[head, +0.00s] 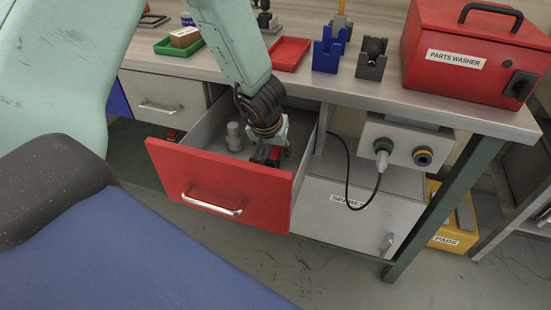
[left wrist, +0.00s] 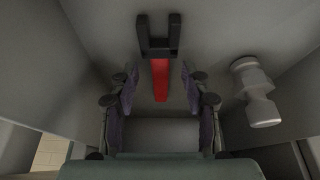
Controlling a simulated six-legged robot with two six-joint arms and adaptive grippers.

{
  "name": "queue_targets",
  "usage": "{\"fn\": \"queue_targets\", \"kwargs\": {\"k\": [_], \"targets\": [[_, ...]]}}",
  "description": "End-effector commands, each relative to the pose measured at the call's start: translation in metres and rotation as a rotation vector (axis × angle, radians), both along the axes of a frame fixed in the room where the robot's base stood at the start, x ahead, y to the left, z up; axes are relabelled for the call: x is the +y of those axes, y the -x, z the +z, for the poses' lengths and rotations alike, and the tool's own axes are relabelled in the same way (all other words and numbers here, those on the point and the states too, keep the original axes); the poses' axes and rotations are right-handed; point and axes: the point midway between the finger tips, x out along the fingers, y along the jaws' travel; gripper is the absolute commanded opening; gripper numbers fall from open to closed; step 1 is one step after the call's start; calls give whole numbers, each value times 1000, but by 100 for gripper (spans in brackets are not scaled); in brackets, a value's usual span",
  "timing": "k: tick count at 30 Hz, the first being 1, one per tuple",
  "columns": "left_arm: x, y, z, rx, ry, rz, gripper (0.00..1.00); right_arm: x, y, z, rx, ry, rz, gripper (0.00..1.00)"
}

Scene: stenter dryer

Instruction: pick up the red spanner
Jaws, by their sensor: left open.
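The red spanner (left wrist: 160,78) lies in the open red-fronted drawer (head: 222,180). In the left wrist view it has a red handle and a dark forked head pointing to the top of the picture. My left gripper (head: 268,153) reaches down into the drawer. Its fingers are open and empty in the left wrist view (left wrist: 161,88), one on each side of the spanner's handle line, with a gap to it on both sides. In the head view the gripper and the drawer front largely hide the spanner. My right gripper is not in view.
A grey fitting (head: 234,137) lies in the drawer left of the gripper; it shows at the right in the left wrist view (left wrist: 256,92). The drawer walls are close around the arm. The bench above holds a red tray (head: 289,53) and a parts washer (head: 470,55).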

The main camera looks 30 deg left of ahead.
Motion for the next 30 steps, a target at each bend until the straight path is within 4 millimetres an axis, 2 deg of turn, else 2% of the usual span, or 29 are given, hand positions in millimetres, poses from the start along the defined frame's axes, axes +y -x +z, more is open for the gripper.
{"fn": "queue_targets", "kwargs": {"k": [3,11,27,30], "targets": [[1,-3,-8,0,-1,0,47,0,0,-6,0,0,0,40],[1,-5,-7,-1,0,0,47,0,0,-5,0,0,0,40],[1,-5,-7,-1,0,0,1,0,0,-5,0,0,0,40],[1,-5,-7,-1,0,0,0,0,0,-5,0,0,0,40]]}}
